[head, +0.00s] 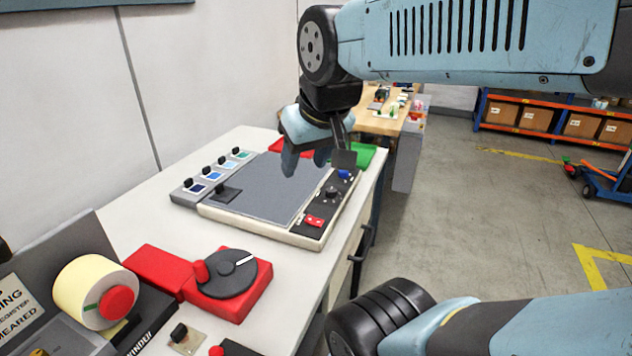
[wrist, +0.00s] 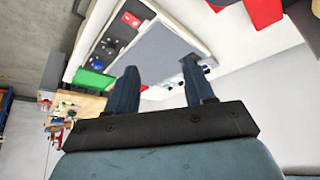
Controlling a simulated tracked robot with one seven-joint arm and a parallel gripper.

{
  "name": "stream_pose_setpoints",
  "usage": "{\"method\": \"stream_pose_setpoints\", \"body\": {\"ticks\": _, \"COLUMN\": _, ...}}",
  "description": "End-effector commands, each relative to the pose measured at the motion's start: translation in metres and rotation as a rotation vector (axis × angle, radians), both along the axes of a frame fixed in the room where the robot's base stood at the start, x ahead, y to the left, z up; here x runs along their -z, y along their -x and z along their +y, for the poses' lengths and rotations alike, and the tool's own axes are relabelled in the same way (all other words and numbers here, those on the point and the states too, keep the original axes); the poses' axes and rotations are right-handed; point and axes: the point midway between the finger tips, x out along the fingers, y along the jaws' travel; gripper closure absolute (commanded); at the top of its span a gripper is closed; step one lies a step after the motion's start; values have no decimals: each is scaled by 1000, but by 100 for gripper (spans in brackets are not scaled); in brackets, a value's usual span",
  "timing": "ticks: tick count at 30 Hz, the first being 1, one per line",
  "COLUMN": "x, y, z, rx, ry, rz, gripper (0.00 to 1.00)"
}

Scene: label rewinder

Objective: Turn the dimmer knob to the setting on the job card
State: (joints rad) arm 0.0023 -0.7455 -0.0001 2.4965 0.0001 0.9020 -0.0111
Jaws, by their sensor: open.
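A small black knob (head: 333,193) sits on the black control strip of a light panel (head: 270,229), between a red rocker switch (head: 314,220) and a blue button (head: 344,174). It is likely the dimmer knob; its setting is too small to read. In the wrist view the strip (wrist: 122,30) is at upper left, beyond the fingers. My gripper (head: 307,160) is open and empty, above the far part of the panel, apart from the knob. Its fingers also show in the wrist view (wrist: 160,72). I cannot identify a job card; a partly cut-off printed sign (head: 15,303) is at lower left.
A red base carries a large dark dial (head: 228,273) with a white pointer. A label roll (head: 88,292) stands at left. A row of coloured switches (head: 211,177) lines the panel's left side. Green (head: 364,156) and red trays lie behind it. The bench's front edge is at right.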

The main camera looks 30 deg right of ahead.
Motion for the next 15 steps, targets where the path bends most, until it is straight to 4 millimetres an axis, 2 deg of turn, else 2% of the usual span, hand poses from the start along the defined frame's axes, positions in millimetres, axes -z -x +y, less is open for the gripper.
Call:
{"method": "stream_pose_setpoints", "body": {"ticks": 5, "x": -1, "y": -18, "z": -13, "rx": -68, "ry": 51, "rz": 49, "gripper": 43}}
{"method": "stream_pose_setpoints", "body": {"ticks": 15, "x": 7, "y": -87, "z": -60, "rx": -408, "ry": 205, "rz": 235, "gripper": 43}}
